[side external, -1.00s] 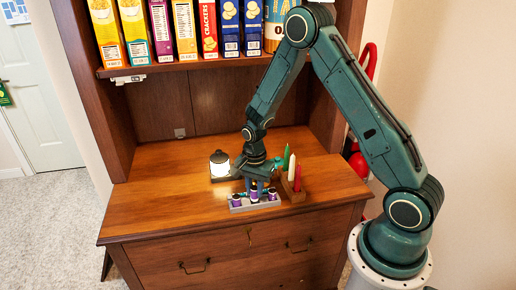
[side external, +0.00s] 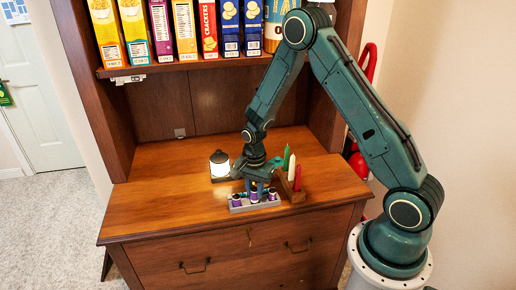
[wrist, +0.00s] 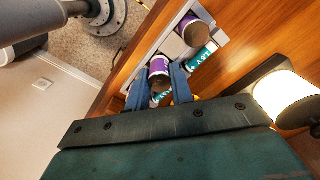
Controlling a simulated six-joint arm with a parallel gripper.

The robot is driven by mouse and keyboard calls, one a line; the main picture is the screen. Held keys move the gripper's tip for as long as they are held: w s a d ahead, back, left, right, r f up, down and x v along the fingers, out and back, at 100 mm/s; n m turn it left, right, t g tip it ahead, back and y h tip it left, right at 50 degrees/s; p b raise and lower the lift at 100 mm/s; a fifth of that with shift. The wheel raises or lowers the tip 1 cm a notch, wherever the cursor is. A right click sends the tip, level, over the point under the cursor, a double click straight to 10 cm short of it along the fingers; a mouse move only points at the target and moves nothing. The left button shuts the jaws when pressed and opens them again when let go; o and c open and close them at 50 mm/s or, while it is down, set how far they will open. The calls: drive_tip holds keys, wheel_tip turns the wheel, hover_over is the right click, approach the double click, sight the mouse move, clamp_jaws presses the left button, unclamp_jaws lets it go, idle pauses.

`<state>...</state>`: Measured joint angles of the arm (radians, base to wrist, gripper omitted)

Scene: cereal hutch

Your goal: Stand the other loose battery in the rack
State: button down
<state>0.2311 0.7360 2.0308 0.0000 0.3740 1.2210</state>
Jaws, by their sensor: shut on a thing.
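The pale grey rack (side external: 240,208) lies near the front edge of the wooden cabinet top. Purple batteries stand along it, one at its left end (side external: 236,199) and another toward the right (side external: 272,194). My gripper (side external: 258,187) points down over the rack. Its blue fingers (wrist: 158,88) are shut on a slim teal battery (wrist: 161,99). A purple battery (wrist: 158,68) shows just beyond it. The held battery's lower end is hidden.
A lit lantern (side external: 219,164) stands left of and behind the rack. A wooden block (side external: 293,192) with green, white and red candles stands close on the right. A shelf of boxes (side external: 183,30) is above. The cabinet top is clear at left.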

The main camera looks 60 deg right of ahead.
drive_tip(key=shift+f, duration=0.85)
idle(0.4)
drive_tip(key=c, duration=0.8)
unclamp_jaws()
drive_tip(key=shift+r, duration=0.1)
drive_tip(key=shift+r, duration=2.4)
